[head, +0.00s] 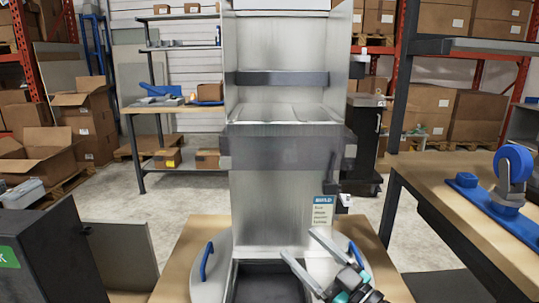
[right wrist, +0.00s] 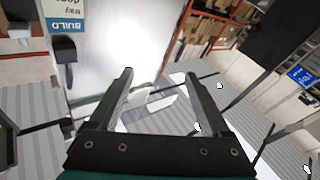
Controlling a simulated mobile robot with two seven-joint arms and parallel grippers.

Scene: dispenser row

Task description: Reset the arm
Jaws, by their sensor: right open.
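My right gripper (head: 299,243) is at the lower middle of the head view, in front of the lower part of a tall grey metal dispenser (head: 270,190). Its two fingers are apart, with nothing held between them. In the right wrist view the open fingers (right wrist: 159,75) also have an empty gap. A "BUILD" label (head: 322,214) is on the dispenser's front, just above the gripper; it appears upside down in the right wrist view (right wrist: 66,22). My left gripper is not in view.
A dark tray (head: 268,283) sits at the dispenser's foot, with a blue handle (head: 206,262) to its left. A wooden bench (head: 455,205) with a blue-wheeled caster (head: 513,165) stands at right. A dark box (head: 40,255) is at left. Open floor lies behind.

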